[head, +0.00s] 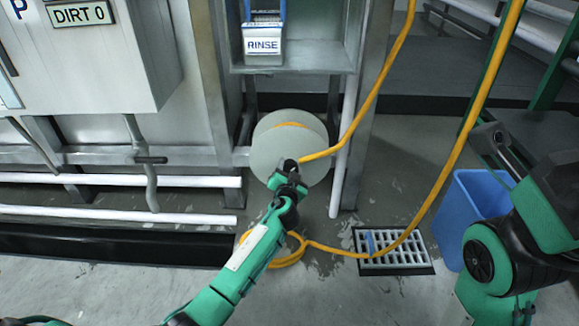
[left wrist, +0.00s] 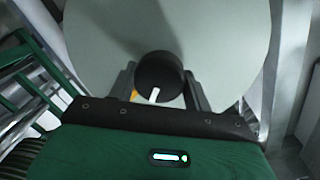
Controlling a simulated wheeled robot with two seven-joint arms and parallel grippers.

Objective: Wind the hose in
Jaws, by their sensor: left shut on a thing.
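The hose reel (head: 312,172) is a pale grey-green drum low on the frame, and its disc (left wrist: 225,40) fills the left wrist view. The yellow hose (head: 440,180) runs from the reel up to the top of the head view, hangs down again and lies in loose coils (head: 290,258) on the floor. My left gripper (head: 289,166) is at the front face of the reel. In the left wrist view its fingers (left wrist: 160,85) are shut on a black round knob (left wrist: 160,72) with a white mark.
A floor drain grate (head: 395,250) lies right of the reel, with the hose across it and a small blue item on it. A blue bin (head: 470,205) stands at the right beside my right arm. A RINSE box (head: 263,45) is above the reel.

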